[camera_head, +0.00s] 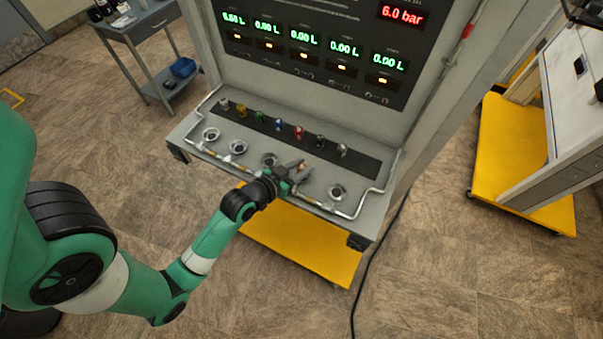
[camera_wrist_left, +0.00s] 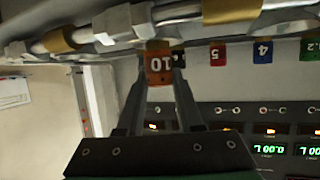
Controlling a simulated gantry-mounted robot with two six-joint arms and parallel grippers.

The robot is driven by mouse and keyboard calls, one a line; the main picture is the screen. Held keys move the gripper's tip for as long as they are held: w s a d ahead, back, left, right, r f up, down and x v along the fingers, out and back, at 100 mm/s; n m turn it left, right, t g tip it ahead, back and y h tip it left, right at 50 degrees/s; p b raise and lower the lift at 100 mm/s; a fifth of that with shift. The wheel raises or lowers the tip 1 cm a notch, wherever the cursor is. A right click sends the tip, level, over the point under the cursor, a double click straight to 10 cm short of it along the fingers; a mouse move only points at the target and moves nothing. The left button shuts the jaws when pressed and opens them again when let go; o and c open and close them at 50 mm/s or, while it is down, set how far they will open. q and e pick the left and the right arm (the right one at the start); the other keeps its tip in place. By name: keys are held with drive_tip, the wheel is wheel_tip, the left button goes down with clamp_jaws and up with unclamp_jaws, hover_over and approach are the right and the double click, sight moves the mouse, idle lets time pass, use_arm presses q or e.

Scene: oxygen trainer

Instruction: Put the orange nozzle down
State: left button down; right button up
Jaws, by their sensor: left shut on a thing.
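The orange nozzle (camera_wrist_left: 159,66), marked with a white number 10 that appears upside down, is between the two fingers of my left gripper (camera_wrist_left: 158,72) in the left wrist view. The fingers are shut on its sides. In the head view my left gripper (camera_head: 298,172) is over the front part of the bench shelf, among the round fittings. Only a small orange patch of the nozzle (camera_head: 302,166) shows there. I cannot tell whether the nozzle touches anything below it. My right gripper is not in view.
A dark strip on the shelf holds a row of nozzles, among them a red one (camera_head: 299,133) and a blue one (camera_head: 278,125). A metal pipe (camera_wrist_left: 190,12) runs close to the gripper. A round fitting (camera_head: 337,192) lies to the right. The display panel (camera_head: 310,45) stands behind.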

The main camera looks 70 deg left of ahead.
use_arm(q)
drive_tip(key=shift+s+f, duration=0.1)
drive_tip(key=shift+f, duration=0.5)
drive_tip(key=shift+r, duration=0.2)
drive_tip(key=c, duration=1)
unclamp_jaws()
drive_tip(key=shift+f, duration=0.2)
drive_tip(key=o, duration=0.5)
drive_tip(key=shift+c, duration=0.2)
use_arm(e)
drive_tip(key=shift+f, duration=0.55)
use_arm(q)
drive_tip(key=shift+r, duration=0.3)
drive_tip(key=p+v, duration=0.1)
drive_tip(key=v, duration=1.1)
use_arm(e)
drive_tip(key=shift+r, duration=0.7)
